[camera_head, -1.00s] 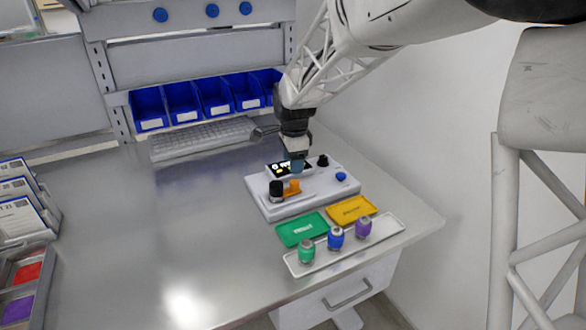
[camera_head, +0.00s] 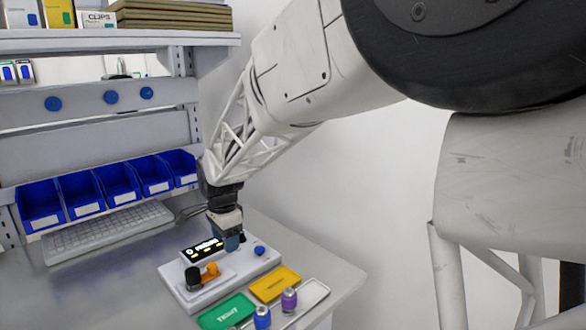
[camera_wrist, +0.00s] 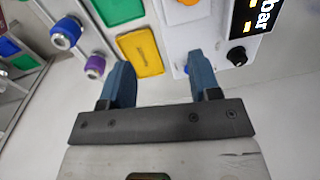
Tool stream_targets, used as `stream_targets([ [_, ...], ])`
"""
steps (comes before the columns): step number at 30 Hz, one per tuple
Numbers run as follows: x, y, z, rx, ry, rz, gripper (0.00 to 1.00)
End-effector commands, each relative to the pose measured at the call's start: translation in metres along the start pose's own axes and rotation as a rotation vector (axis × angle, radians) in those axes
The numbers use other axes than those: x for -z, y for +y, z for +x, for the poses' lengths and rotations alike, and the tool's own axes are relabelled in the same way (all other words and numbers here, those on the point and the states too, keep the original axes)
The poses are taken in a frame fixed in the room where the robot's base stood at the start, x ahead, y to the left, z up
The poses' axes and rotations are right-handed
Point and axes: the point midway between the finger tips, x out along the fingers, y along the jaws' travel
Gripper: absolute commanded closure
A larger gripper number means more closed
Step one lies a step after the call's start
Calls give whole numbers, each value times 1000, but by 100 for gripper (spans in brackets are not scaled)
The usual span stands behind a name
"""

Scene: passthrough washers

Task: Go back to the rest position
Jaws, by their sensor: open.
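My gripper (camera_wrist: 160,82) is open and empty in the wrist view, its two blue fingers apart with nothing between them. In the head view my gripper (camera_head: 229,241) hangs at the back of the white test device (camera_head: 215,283), close to its display (camera_head: 202,249); the fingertips are partly hidden, and I cannot tell whether they touch it. The device carries a black knob, an orange part (camera_head: 210,270) and a blue button (camera_head: 259,250). In the wrist view the display (camera_wrist: 257,18) reads "bar".
A green tray (camera_head: 228,312) and a yellow tray (camera_head: 275,284) lie before the device. A blue-banded washer part (camera_head: 262,317) and a purple one (camera_head: 289,300) stand on a white tray (camera_head: 315,293). A keyboard (camera_head: 108,232) and blue bins (camera_head: 118,186) are behind. The wall is at right.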

Motion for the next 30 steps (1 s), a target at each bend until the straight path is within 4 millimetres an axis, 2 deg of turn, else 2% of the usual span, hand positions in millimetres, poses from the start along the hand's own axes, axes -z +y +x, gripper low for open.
stream_targets([
  [6, 33, 57, -28, 19, 11, -90, 43],
  [15, 65, 139, -58, 41, 33, -226, 43],
  [23, 83, 211, -75, 53, 56, -343, 43],
  [30, 90, 277, -85, 61, 81, -451, 43],
])
